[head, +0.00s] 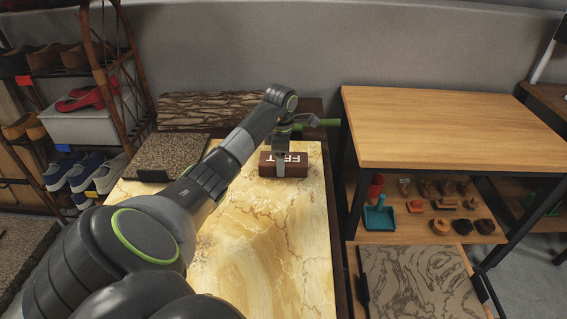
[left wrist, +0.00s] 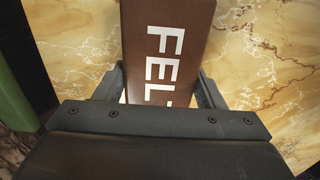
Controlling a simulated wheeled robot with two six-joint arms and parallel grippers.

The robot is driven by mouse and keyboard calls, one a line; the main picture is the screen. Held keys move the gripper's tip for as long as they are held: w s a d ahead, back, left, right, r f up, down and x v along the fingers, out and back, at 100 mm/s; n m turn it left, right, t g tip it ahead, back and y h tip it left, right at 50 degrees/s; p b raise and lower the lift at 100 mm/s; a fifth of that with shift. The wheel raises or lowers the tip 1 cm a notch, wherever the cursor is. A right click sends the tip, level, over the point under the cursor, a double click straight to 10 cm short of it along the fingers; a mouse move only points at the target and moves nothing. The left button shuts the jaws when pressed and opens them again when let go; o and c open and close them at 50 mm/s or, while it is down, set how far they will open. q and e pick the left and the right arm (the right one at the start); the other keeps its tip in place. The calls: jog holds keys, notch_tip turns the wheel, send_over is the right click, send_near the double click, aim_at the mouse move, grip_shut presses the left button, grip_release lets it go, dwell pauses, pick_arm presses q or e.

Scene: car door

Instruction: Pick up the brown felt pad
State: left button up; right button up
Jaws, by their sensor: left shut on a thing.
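The brown felt pad (head: 296,165) is a small brown block with white lettering that reads FELT. It is at the far end of the yellow marbled table top (head: 270,235). My left gripper (head: 281,160) reaches it from above, with its fingers on either side of the pad. In the left wrist view the pad (left wrist: 168,45) sits between the two fingers of the left gripper (left wrist: 162,90), which are shut on it. I cannot tell whether the pad touches the table. My right gripper is not in view.
A wooden table (head: 450,125) stands at the right, with a blue dustpan (head: 380,218) and several small items on its lower shelf. A shoe rack (head: 75,110) stands at the left. A grey-brown mat (head: 166,155) lies at the marbled table's left edge.

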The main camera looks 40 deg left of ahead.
pick_arm(q)
jog(key=shift+c, duration=0.7)
jog(key=shift+r, duration=0.25)
notch_tip(320, 180, up, 5)
jog(key=shift+f+p, duration=0.1)
jog(key=shift+p, duration=0.45)
notch_tip(320, 180, up, 3)
jog(key=p, duration=0.3)
jog(key=shift+r+p, duration=0.85)
jog(key=shift+r, duration=0.05)
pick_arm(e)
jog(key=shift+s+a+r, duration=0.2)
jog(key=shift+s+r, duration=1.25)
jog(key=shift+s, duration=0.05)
pick_arm(q)
jog(key=o, duration=0.4)
jog(key=shift+c, duration=1.4)
jog(key=shift+s, duration=0.1)
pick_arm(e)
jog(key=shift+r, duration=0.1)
